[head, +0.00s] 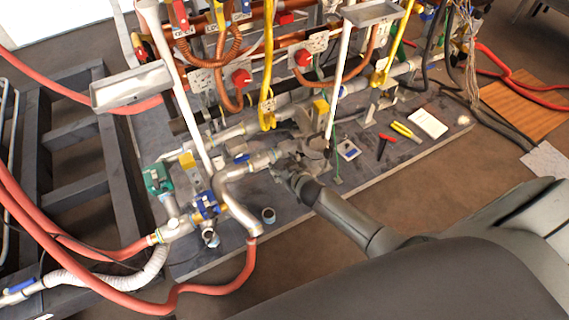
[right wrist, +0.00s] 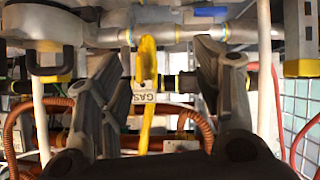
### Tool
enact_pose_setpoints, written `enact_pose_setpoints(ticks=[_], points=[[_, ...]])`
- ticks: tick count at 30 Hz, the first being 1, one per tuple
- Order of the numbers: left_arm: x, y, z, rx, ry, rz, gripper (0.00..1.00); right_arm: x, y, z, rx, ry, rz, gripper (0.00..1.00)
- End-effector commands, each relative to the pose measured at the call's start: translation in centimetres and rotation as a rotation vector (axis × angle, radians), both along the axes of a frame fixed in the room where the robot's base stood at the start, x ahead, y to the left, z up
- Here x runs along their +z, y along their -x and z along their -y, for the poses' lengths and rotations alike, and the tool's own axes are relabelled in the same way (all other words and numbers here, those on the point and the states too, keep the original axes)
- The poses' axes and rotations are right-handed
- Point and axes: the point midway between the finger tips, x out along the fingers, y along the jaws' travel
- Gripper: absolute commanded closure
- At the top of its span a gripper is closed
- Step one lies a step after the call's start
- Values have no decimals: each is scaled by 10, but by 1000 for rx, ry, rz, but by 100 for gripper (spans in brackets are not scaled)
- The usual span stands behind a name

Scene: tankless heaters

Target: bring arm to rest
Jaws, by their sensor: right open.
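My right arm comes in from the lower right in the head view. Its dark gripper (head: 300,162) is over the grey platform, close to the metal pipes. In the right wrist view the two fingers of the right gripper (right wrist: 157,62) are spread apart with nothing clasped. A yellow gas pipe or handle (right wrist: 147,80) with a GAS tag shows between the fingers, seemingly beyond them; contact cannot be told. My left gripper is in neither view.
Pipes and valves crowd the platform (head: 350,182), including a green valve (head: 157,178) and red valve knobs (head: 241,77). Red hoses (head: 110,292) run at left. Pliers (head: 404,131) and a white card (head: 428,123) lie right of the gripper. Brown floor (head: 290,245) is open in front.

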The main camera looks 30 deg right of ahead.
Motion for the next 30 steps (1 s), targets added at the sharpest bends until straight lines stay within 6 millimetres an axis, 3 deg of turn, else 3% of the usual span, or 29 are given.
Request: enact_pose_setpoints(ticks=[14, 17, 19, 23, 29, 30], points=[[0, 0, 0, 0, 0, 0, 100, 0, 0, 0, 0, 0, -1, 41], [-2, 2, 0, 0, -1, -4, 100, -6, 7, 0, -1, 1, -18, 41], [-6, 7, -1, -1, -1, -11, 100, -17, 21, 1, -1, 4, -56, 41], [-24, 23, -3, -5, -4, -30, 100, -55, 73, 3, 1, 13, -184, 41], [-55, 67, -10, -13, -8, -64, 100, -118, 196, 0, 17, 23, -434, 41], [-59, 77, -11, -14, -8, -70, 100, -128, 224, -1, 21, 22, -484, 41]])
